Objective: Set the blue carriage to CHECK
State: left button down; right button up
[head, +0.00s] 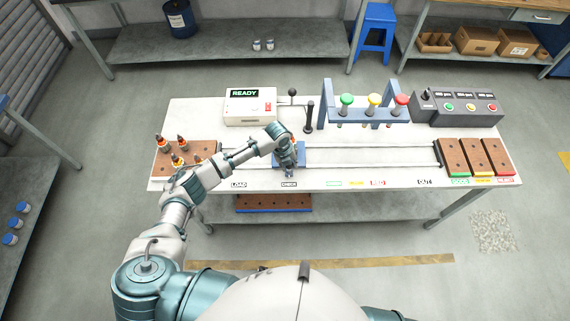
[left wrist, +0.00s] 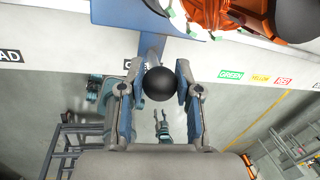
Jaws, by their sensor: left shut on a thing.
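The blue carriage (head: 279,160) sits on the rails over the CHECK label (head: 289,184), right of the LOAD label (head: 238,184). My left gripper (head: 289,174) is at the carriage's front, above that label. In the left wrist view, its two fingers (left wrist: 158,88) close around the black ball knob (left wrist: 160,84) at the end of the carriage's blue handle (left wrist: 150,46). An orange and dark part (left wrist: 228,14) shows on the carriage. The CHECK label is mostly hidden there. A small forked teal shape below, perhaps my right gripper (left wrist: 163,127), is too small to read.
A white READY box (head: 250,107) with a black lever stands behind the carriage. A blue frame (head: 368,115) with green, yellow and red knobs and a control box (head: 456,107) stand farther right. Several orange-tipped parts stand in a brown tray (head: 205,148) at left. The rails right of the carriage are clear.

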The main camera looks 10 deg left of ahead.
pick_arm(q)
jog(key=shift+s+f, duration=0.15)
jog(key=c, duration=0.8)
grip_release()
jog(key=shift+r, duration=0.4)
jog(key=r, duration=0.3)
jog(key=a+r, duration=0.1)
jog(key=r, duration=0.3)
jog(key=a+r, duration=0.1)
jog(key=r, duration=0.3)
jog(key=shift+s, duration=0.35)
